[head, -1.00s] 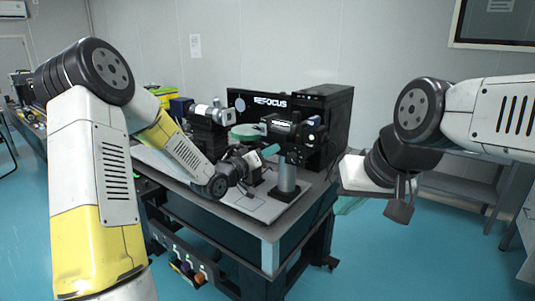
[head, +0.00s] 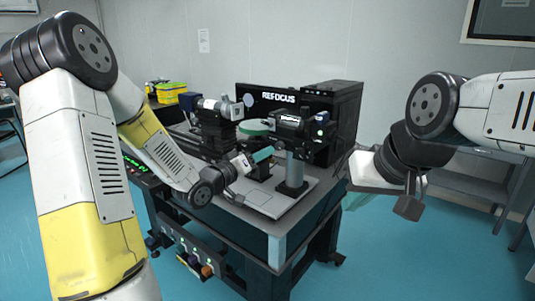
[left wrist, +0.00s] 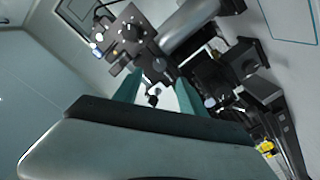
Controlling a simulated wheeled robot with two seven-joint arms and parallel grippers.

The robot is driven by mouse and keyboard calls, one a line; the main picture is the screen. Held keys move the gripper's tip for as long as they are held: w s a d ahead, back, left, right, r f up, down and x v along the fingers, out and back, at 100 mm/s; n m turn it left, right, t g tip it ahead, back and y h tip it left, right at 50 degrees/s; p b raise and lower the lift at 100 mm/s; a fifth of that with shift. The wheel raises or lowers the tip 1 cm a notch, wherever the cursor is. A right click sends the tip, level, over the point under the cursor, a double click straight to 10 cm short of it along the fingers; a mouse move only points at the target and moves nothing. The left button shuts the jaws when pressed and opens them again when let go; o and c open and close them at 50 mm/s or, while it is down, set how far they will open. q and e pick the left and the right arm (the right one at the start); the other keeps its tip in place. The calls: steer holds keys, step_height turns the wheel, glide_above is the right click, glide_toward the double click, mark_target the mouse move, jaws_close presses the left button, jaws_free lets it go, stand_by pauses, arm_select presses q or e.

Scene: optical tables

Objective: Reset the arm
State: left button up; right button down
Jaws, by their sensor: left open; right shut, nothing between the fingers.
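My left arm (head: 85,150) reaches in from the left and bends down over the near table. My left gripper (head: 262,154) is above the table beside the optical instruments; its two teal fingers (left wrist: 160,88) stand apart in the left wrist view with nothing visible held between them. My right arm (head: 490,108) comes in from the right. My right gripper (head: 357,199) hangs off the table's right side, pointing down, shut and empty; its fingertips are small and hard to make out against the floor.
The optical table (head: 268,228) carries a black REFOCUS box (head: 340,100), a post-mounted black device (head: 291,170) and a camera-like stage (head: 215,125). A yellow container (head: 171,90) stands behind. The blue floor at the right is clear.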

stand_by(0.3)
arm_select(q)
steer(key=s+a+r+g+y, duration=0.3)
steer(key=s+a+g+y, duration=0.1)
steer(key=s+a+y, duration=0.5)
steer(key=s+r+g, duration=0.1)
steer(key=s+g, duration=0.3)
steer(key=s, duration=1.6)
steer(key=shift+r+h, duration=0.3)
